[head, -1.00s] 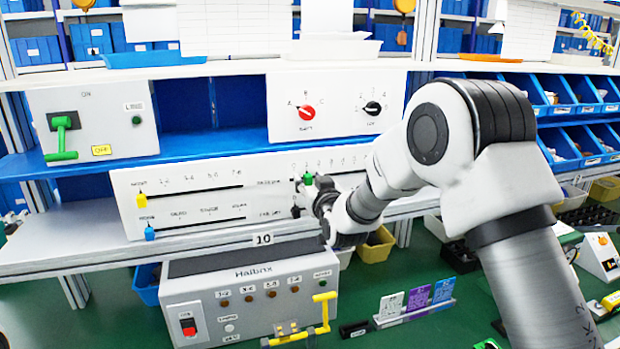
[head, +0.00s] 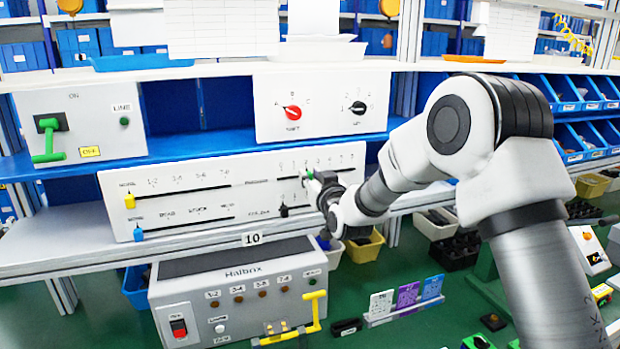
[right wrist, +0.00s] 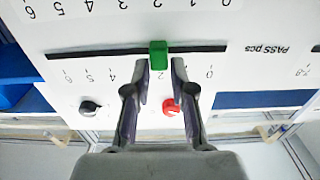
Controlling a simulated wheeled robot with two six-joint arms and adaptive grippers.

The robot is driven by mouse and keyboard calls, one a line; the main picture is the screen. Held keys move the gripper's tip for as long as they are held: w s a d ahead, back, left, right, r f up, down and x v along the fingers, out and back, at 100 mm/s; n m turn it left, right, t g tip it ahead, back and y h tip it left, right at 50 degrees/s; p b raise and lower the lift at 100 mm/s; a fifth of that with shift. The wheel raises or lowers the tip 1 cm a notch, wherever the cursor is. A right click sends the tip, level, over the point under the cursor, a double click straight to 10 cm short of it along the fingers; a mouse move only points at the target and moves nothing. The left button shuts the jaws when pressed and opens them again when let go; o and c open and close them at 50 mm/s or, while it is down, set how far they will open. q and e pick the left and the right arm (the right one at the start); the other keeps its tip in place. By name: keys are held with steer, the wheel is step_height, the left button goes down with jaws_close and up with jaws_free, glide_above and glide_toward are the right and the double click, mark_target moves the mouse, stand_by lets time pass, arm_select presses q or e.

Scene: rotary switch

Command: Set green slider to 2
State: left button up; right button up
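The green slider (head: 310,174) sits on the upper right slot of the white panel (head: 112,222). In the right wrist view, upside down, the green slider (right wrist: 158,54) stands in line with the 2 of its scale, between the 0 and the 4. My right gripper (head: 318,178) is at the slider, partly hiding the slot in the head view. In the right wrist view, my right gripper (right wrist: 161,70) is open, its two fingertips either side of the slider with small gaps. My left gripper is not in view.
A black slider (head: 284,210) is on the slot below. Yellow (head: 130,201) and blue (head: 138,233) sliders are at the panel's left. Above are a red knob (head: 292,112), a black knob (head: 358,108) and a green lever (head: 48,140). A grey control box (head: 240,300) stands below.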

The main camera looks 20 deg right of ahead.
steer(key=shift+o, duration=0.5)
steer(key=shift+w+f, duration=0.3)
steer(key=shift+w, duration=0.1)
steer(key=s, duration=1.2)
steer(key=shift+a, duration=0.45)
